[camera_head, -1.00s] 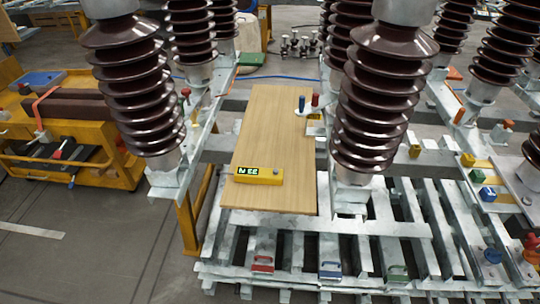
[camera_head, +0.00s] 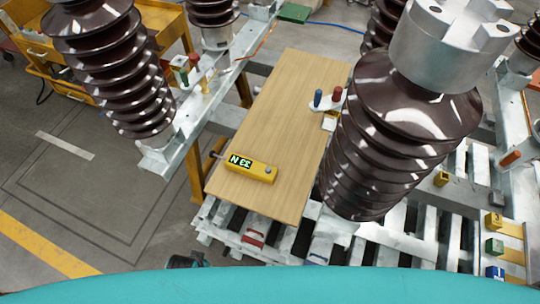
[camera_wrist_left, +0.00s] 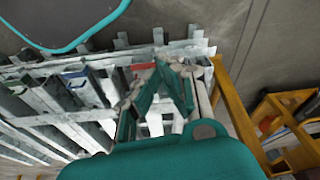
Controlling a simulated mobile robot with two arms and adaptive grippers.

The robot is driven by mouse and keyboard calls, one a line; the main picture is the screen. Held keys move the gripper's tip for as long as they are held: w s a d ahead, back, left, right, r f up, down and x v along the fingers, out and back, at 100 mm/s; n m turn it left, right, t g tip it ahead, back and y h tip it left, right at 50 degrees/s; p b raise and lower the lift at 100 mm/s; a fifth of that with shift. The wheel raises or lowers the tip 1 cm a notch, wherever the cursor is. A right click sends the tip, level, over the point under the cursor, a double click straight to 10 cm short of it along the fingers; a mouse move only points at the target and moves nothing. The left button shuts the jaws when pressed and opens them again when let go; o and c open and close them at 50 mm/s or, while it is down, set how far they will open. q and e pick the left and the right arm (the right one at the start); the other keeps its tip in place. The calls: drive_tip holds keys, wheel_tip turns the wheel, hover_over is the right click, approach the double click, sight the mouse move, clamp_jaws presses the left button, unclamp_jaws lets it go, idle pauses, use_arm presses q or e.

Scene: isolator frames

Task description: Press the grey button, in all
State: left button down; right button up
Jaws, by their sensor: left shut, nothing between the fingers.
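The grey button (camera_head: 268,170) is a small round knob on the right end of a yellow device (camera_head: 255,171). The device has a lit green-on-black display (camera_head: 239,161) and lies near the front of a wooden board (camera_head: 284,110). My left gripper (camera_wrist_left: 162,62) shows in the left wrist view with its teal fingers together and nothing between them. In the head view only a dark bit of what looks like this gripper (camera_head: 185,262) shows at the bottom, in front of the board and apart from the device. My right gripper is not in view.
Large brown ribbed insulators (camera_head: 407,120) stand close on the right and another (camera_head: 110,75) at the left. Blue and red knobs (camera_head: 318,97) stand on the board's right edge. A red handle (camera_head: 253,238) and slatted metal frame lie in front.

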use_arm(q)
drive_tip(key=w+d+r+t+p, duration=0.1)
drive_tip(key=w+r+p, duration=0.15)
drive_tip(key=r, duration=0.65)
drive_tip(key=w+d+r+p, duration=0.1)
drive_tip(key=w+r, duration=0.2)
drive_tip(key=r, duration=0.5)
wheel_tip(320, 180, up, 16)
drive_tip(key=n+t+h+p, duration=0.3)
drive_tip(key=t+h+p, duration=0.1)
drive_tip(key=h, duration=0.2)
hover_over(266, 168)
drive_tip(key=shift+w+f, duration=0.1)
drive_tip(key=shift+f, duration=0.1)
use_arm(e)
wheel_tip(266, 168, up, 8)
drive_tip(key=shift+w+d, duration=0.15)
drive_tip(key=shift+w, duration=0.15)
use_arm(q)
drive_tip(key=shift+b, duration=0.3)
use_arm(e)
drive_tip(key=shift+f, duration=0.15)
use_arm(q)
wheel_tip(266, 168, down, 8)
drive_tip(key=b, duration=0.7)
drive_tip(key=shift+b, duration=0.3)
drive_tip(key=shift+f, duration=0.4)
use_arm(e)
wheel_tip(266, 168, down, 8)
